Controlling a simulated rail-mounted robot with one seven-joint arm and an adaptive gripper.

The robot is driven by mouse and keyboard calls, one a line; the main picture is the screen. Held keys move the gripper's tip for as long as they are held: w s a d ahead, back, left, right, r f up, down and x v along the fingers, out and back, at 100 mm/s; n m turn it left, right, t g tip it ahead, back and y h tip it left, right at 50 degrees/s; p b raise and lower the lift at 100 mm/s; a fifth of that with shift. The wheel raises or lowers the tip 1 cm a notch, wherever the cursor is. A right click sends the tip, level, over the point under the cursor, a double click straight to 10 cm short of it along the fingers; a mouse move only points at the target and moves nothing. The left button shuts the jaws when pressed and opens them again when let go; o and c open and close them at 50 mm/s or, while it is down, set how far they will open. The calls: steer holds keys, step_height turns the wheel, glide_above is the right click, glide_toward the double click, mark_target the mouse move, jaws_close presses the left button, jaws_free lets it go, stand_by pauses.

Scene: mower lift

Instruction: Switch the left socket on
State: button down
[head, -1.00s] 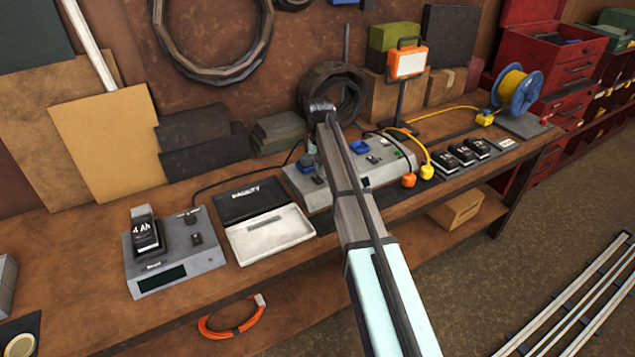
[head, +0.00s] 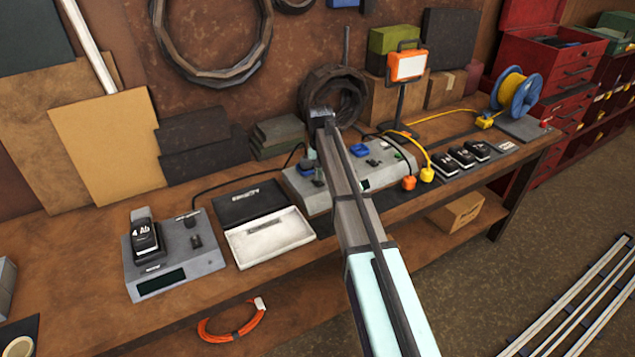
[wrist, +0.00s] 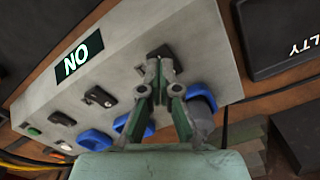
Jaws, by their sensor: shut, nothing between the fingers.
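The grey socket box (head: 300,193) stands on the bench, partly hidden behind my arm in the head view. In the wrist view the box (wrist: 120,40) appears turned around, with a lit display (wrist: 78,60) reading "ON". A blue socket (wrist: 205,95) sits at the end nearest the faulty tray, which is the left end in the head view. A dark switch (wrist: 160,52) lies in line with it. My gripper (wrist: 160,72) is shut and empty, its fingertips right at that switch; contact cannot be told. Other dark switches (wrist: 100,97) and blue sockets (wrist: 97,140) are further along.
The faulty tray (head: 270,238) lies left of the box, and a charger with a 4 Ah battery (head: 145,238) beyond it. A work lamp (head: 407,65) stands behind.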

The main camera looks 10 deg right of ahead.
mark_target(319, 184)
steer(key=shift+f+b, duration=0.4)
steer(key=shift+f, duration=0.8)
stand_by(1.1)
steer(key=shift+r, duration=0.2)
steer(key=shift+r+p, duration=1.8)
steer(key=shift+r, duration=1.55)
